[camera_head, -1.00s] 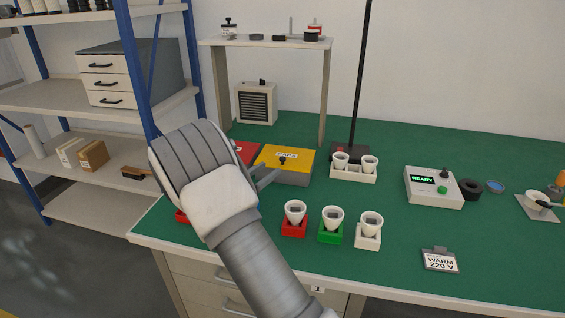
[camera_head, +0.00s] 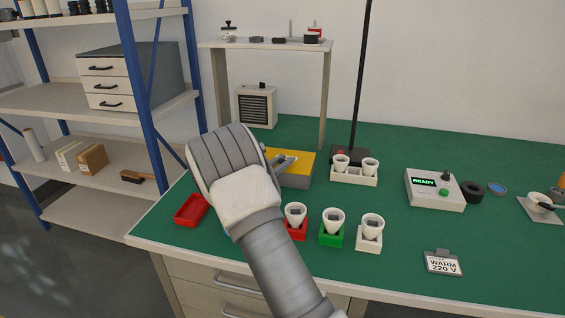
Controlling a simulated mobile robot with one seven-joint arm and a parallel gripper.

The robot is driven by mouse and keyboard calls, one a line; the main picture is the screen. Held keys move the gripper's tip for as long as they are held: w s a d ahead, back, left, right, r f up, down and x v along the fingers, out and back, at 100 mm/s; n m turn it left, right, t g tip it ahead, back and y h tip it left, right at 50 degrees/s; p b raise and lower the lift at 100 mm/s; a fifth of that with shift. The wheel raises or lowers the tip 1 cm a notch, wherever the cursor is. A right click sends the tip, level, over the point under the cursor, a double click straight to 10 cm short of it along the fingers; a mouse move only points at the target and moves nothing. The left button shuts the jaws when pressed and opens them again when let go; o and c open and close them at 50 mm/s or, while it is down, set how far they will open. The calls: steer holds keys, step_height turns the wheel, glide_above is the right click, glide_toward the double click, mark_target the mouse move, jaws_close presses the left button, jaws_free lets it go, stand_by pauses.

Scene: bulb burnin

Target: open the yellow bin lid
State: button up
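The yellow bin lid (camera_head: 300,159) is the flat yellow top of a grey box (camera_head: 297,182) on the green bench, and it looks closed. Its left part is hidden behind my arm. My gripper (camera_head: 291,160) is at the lid, its fingers over the yellow top near where the lid's knob was visible earlier. The fingers show only in part, so whether they are apart, shut or touching the knob cannot be told.
A red tray (camera_head: 191,209) lies left of my arm. Red, green (camera_head: 331,235) and white holders with bulbs stand in front of the bin. A white rack (camera_head: 354,175) with bulbs is right of it, then a READY box (camera_head: 434,189). A shelf stands behind.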

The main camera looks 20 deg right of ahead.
jaws_close()
stand_by(1.1)
